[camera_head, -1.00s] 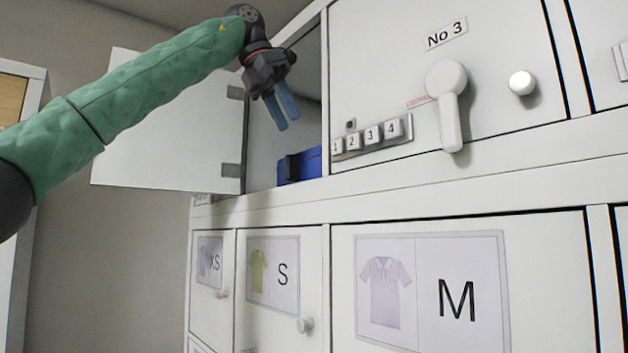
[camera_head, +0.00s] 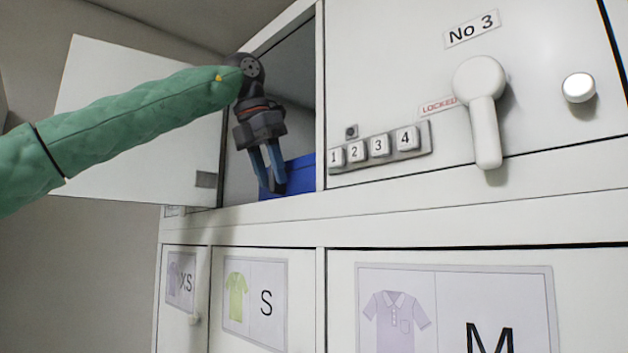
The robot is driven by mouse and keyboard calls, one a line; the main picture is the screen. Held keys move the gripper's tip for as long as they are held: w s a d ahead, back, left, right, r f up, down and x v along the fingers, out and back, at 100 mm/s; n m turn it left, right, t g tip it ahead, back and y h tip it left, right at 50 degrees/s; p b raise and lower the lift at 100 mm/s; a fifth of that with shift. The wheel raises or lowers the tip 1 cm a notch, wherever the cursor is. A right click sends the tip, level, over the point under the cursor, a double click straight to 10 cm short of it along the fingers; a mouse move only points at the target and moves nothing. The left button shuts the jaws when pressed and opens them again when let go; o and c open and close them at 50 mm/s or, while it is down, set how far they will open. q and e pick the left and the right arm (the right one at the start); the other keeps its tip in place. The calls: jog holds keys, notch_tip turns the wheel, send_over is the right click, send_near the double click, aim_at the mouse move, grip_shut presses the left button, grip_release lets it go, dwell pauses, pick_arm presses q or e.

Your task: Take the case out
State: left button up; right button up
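The blue case (camera_head: 302,172) sits inside the open compartment at the upper left of the cabinet, and only part of it shows. My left gripper (camera_head: 271,188) points down at the compartment's opening, with its fingertips in front of the case's left part. A narrow gap shows between its two fingers. A dark piece, perhaps the case's handle, shows by the fingertips; I cannot tell whether the fingers touch it. My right gripper is not in view.
The compartment's white door (camera_head: 140,125) stands swung open to the left, behind my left arm. Right of the opening is the shut No 3 door (camera_head: 545,45), with a white lever handle (camera_head: 483,110), numbered buttons (camera_head: 378,147) and a round knob (camera_head: 578,88). Shirt-labelled doors are below.

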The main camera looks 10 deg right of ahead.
pick_arm(q)
jog(key=shift+w+d+f, duration=0.15)
jog(key=shift+w+f, duration=0.05)
jog(key=shift+f, duration=0.2)
jog(key=shift+s+d+f+p, duration=0.3)
jog(key=shift+f+p, duration=0.1)
jog(key=shift+f, duration=0.2)
jog(key=shift+w, duration=0.15)
grip_shut()
